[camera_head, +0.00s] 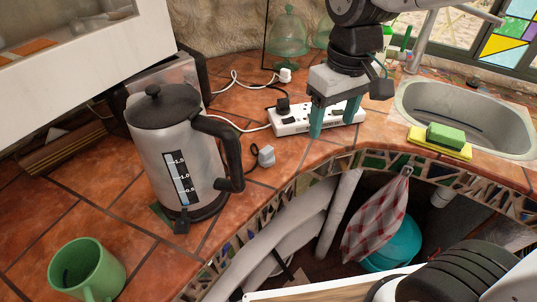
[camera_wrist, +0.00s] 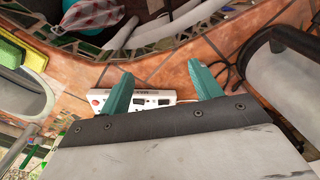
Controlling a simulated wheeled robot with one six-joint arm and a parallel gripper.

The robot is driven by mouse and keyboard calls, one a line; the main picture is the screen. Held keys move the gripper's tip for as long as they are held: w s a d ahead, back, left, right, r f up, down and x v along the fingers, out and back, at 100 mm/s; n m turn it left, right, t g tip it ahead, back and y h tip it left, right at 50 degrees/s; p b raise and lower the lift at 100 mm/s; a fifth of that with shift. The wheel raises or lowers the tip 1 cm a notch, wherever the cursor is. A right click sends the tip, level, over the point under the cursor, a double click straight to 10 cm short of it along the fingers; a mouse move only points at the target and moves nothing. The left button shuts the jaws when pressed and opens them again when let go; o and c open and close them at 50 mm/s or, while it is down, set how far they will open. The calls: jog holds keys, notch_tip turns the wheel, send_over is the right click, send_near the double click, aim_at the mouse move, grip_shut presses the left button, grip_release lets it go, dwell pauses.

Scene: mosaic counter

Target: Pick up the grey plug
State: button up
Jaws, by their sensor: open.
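The grey plug (camera_head: 266,156) lies on the orange tiled counter just right of the kettle, at the end of a dark cord, in the head view. My gripper (camera_head: 333,128) points down with its two green fingers apart and nothing between them. It is right of the grey plug and apart from it, at the white power strip (camera_head: 290,127). In the wrist view my open gripper (camera_wrist: 160,74) is in front of the power strip (camera_wrist: 150,98). I cannot make out the grey plug clearly in the wrist view.
The steel kettle (camera_head: 160,150) stands left of the plug, its black handle close by. A black plug (camera_head: 283,106) is at the strip and a white plug (camera_head: 285,75) lies behind. A sponge (camera_head: 445,136) and sink (camera_head: 470,115) are at right. The counter's mosaic edge (camera_head: 290,197) is near.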

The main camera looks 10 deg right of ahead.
aim_at(266, 149)
jog(key=w+a+f+n, duration=0.1)
jog(key=w+a+f, duration=0.1)
jog(key=a, duration=0.1)
jog(key=w+a+f+n, duration=0.1)
jog(key=w+a+f, duration=0.1)
jog(key=a, duration=0.2)
jog(key=w+a+f+n, duration=0.1)
jog(key=w+a+f, duration=0.1)
jog(key=a, duration=0.2)
jog(key=shift+g, duration=0.3)
jog(key=f, duration=0.8)
jog(key=shift+w+a, duration=0.3)
jog(key=shift+w, duration=0.05)
jog(key=shift+r, duration=0.1)
jog(key=shift+c, duration=0.3)
jog(key=c, duration=1)
